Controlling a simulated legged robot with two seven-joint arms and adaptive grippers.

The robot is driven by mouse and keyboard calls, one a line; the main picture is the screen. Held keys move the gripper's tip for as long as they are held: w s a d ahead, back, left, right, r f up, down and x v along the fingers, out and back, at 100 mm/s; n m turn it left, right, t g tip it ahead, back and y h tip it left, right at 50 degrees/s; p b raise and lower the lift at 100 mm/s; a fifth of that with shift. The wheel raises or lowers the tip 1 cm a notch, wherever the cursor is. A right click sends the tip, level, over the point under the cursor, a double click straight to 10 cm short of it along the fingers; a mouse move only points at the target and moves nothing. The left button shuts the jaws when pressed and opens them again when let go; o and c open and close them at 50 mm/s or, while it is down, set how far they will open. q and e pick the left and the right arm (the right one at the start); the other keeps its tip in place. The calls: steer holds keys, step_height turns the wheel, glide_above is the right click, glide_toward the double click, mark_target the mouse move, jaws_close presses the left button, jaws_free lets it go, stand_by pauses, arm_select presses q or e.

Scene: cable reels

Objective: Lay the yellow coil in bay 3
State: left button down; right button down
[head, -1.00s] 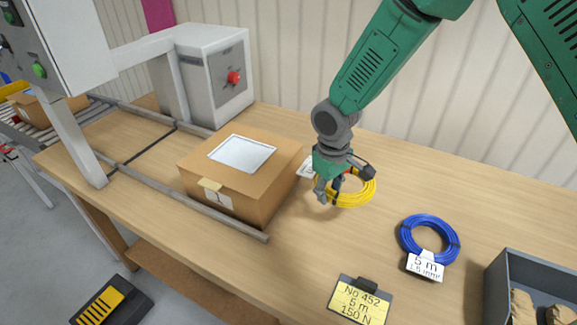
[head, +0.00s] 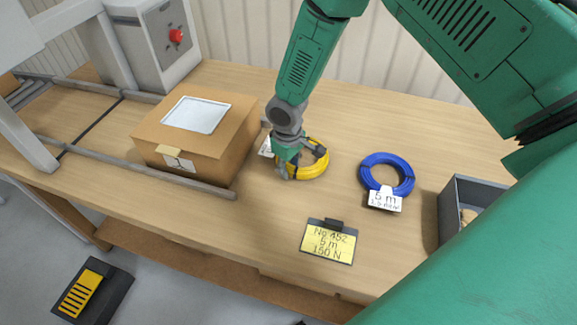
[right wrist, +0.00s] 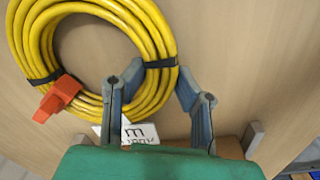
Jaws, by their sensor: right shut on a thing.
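The yellow coil (head: 313,169) lies on the wooden table, between the cardboard box and the blue coil. In the right wrist view the yellow coil (right wrist: 32,45) shows black ties, an orange clip and a white tag partly hidden by my gripper. My right gripper (head: 287,174) reaches down at the coil's left side in the head view. In the right wrist view my right gripper (right wrist: 163,76) has its fingers on either side of the coil's strands, shut on them. The coil seems to rest on the table still. My left gripper is not in view, and no bay marked 3 shows.
A blue coil (head: 387,158) with a white tag lies to the right. A yellow label plate (head: 329,242) stands in front. A cardboard box (head: 240,130) and metal rail are to the left. A grey bin (head: 449,208) stands at the right. Bare table lies behind the coils.

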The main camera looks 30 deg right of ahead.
steer(key=c, duration=1.3)
jaws_free()
steer(key=shift+d+f, duration=0.1)
steer(key=shift+d, duration=0.15)
steer(key=shift+o, duration=0.2)
steer(key=shift+d, duration=0.4)
steer(key=shift+a, duration=0.15)
